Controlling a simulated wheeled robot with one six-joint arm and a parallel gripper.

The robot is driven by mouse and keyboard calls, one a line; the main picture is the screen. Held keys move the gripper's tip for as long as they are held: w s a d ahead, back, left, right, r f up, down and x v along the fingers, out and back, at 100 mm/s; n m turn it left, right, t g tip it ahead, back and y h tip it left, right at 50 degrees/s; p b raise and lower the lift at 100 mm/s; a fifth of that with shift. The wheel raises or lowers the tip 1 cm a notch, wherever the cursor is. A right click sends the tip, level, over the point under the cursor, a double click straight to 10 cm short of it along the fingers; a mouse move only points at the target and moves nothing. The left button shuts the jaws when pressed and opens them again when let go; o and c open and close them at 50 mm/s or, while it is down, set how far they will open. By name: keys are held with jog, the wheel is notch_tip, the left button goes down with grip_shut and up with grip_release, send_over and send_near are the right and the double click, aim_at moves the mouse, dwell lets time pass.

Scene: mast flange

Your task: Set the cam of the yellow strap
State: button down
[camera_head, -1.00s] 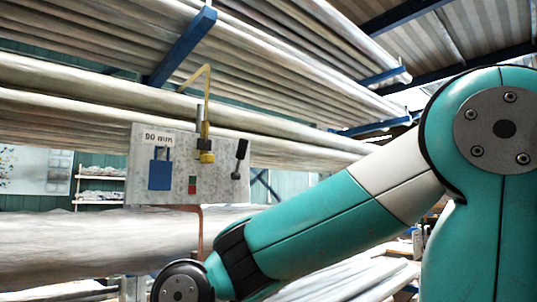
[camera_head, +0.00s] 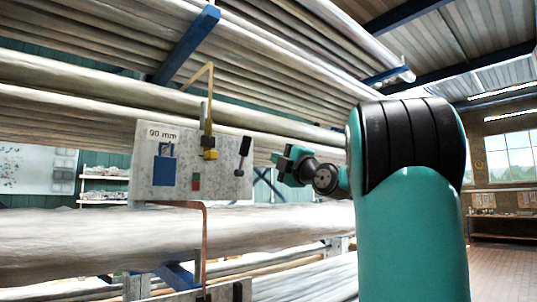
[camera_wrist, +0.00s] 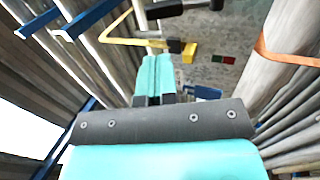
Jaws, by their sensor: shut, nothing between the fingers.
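The yellow strap (camera_head: 210,90) comes out from the stacked tubes, bends over, and runs down the front of a grey panel (camera_head: 222,178). Its lower end meets a yellow block (camera_head: 209,154) with a dark part, which also shows in the wrist view (camera_wrist: 189,51). A lever with a black handle (camera_head: 245,146) stands tilted to the right of the block. I cannot tell which of these parts is the cam. My gripper (camera_head: 277,158) is right of the panel, apart from the lever. In the wrist view its teal fingers (camera_wrist: 156,59) are shut and empty, pointing toward the strap and block.
The panel bears a "90 mm" label (camera_head: 163,133), a blue plate (camera_head: 164,170) and a red-green marker (camera_head: 196,182). An orange-brown strip (camera_head: 204,240) hangs below it. Long tubes and blue rack arms (camera_head: 186,45) crowd above and below the panel.

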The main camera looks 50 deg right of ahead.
aim_at(249, 146)
jog(key=p+x, duration=0.8)
jog(key=x, duration=0.3)
jog(key=shift+a+r+p, duration=0.1)
jog(key=shift+r+p, duration=0.1)
jog(key=shift+p, duration=0.15)
jog(key=shift+w+p, duration=0.5)
jog(key=shift+w, duration=0.15)
